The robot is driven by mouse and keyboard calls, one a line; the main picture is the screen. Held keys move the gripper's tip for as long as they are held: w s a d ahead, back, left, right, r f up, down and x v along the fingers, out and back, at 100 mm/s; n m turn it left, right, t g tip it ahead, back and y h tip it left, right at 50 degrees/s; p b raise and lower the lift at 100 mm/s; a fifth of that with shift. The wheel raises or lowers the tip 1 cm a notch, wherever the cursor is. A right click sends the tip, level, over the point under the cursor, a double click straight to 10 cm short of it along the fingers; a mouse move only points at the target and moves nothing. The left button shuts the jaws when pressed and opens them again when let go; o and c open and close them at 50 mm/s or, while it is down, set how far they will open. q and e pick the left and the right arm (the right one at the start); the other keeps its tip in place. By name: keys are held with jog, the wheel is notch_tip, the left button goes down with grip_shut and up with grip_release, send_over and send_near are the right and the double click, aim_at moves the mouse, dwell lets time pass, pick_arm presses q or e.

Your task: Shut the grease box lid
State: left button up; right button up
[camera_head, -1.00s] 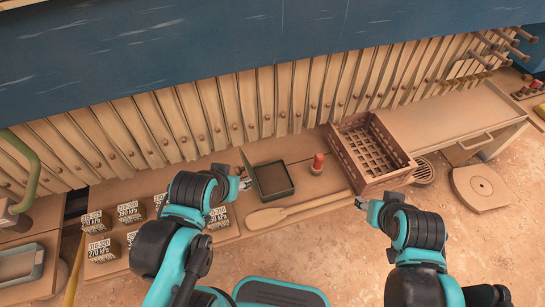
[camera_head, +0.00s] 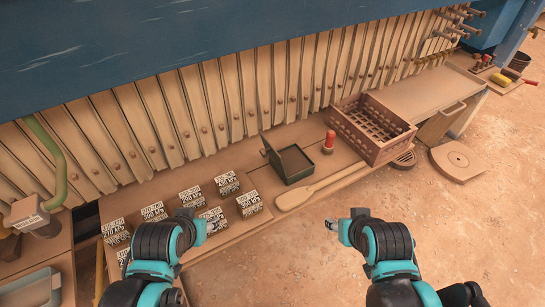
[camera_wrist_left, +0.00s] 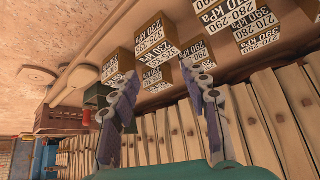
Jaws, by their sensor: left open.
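The green grease box (camera_head: 294,166) sits on the bench with its open side up. Its lid (camera_head: 270,157) stands raised along the box's left side. In the left wrist view the dark green box (camera_wrist_left: 97,95) is partly hidden behind a gripper finger. My left gripper (camera_head: 216,225) is open and empty, near the labelled blocks, in front and to the left of the box and apart from it. Its spread fingers show in the left wrist view (camera_wrist_left: 165,105). My right gripper (camera_head: 333,224) is in front and to the right of the box, apart from it; its jaw opening is too small to judge.
Several labelled blocks (camera_head: 187,199) stand left of the box. A red-topped container (camera_head: 329,143) stands right of it, before a brown crate (camera_head: 368,137). A wooden paddle (camera_head: 315,190) lies in front. Ribbed plates (camera_head: 240,105) rise behind.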

pick_arm(q)
jog(key=c, duration=0.5)
jog(key=shift+w+r+n, duration=0.2)
jog(key=shift+r+n, duration=0.1)
jog(key=shift+n, duration=0.1)
jog(key=c, duration=0.5)
jog(key=w+r+n+p, duration=0.1)
jog(key=n, duration=0.1)
jog(key=w+d+r+n+h+p, duration=0.1)
jog(key=w+n, duration=0.1)
jog(key=w+n+g+h+p, duration=0.1)
jog(key=n+p, duration=0.1)
jog(key=shift+w+d+r+n, duration=0.25)
jog(key=shift+w+r+n, duration=0.15)
jog(key=w+r+n+g+h+p, duration=0.15)
jog(key=w+n+h+p, duration=0.55)
jog(key=w+n, duration=0.75)
jog(key=w+d+f+n+b, duration=0.1)
jog(key=w+d+f+b, duration=0.2)
jog(key=d, duration=0.6)
jog(key=shift+w+d+f+b, duration=0.4)
jog(key=shift+f+b, duration=0.15)
jog(key=shift+f, duration=0.6)
